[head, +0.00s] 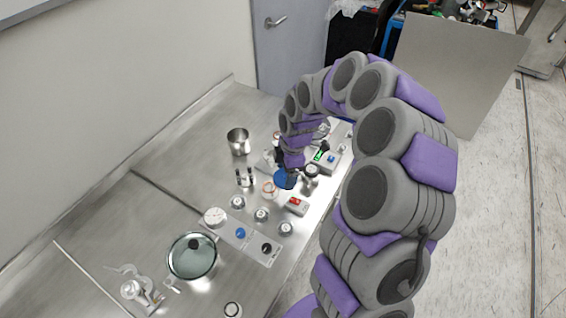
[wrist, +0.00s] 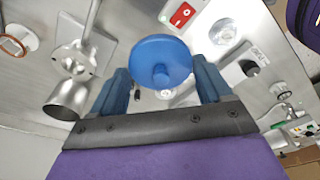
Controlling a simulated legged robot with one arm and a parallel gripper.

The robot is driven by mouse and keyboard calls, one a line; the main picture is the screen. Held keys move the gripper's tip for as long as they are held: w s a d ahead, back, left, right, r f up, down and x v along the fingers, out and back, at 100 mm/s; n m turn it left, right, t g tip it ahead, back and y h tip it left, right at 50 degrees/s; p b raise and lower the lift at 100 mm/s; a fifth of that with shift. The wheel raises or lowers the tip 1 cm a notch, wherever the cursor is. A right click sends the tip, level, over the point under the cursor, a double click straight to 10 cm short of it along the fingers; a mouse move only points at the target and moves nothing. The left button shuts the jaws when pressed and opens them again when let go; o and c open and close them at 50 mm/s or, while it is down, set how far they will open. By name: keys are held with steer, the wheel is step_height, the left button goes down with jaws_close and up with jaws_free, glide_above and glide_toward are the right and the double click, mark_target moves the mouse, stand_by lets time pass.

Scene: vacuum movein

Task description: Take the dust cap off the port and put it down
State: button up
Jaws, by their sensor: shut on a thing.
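The dust cap is a blue disc with a small central knob; it shows in the wrist view (wrist: 160,58) and in the head view (head: 285,179). My gripper (wrist: 163,80) is shut on it, with one blue finger on each side. In the head view my gripper (head: 288,166) reaches down over the bench from the arm. A steel flanged fitting with an open tube (wrist: 70,92) is left of the cap in the wrist view. I cannot tell which fitting is the port, nor whether the cap touches anything behind it.
A red switch box (head: 297,205) stands close to the cap. A steel cup (head: 238,141), several small round fittings, a control panel (head: 245,238) and a glass-topped vessel (head: 192,256) occupy the bench (head: 150,205). Bare steel lies left of the cup and fittings.

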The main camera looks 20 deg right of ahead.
steer(key=shift+s, duration=0.5)
steer(key=shift+s+r, duration=0.2)
steer(key=shift+r+p, duration=0.9)
steer(key=shift+r, duration=0.5)
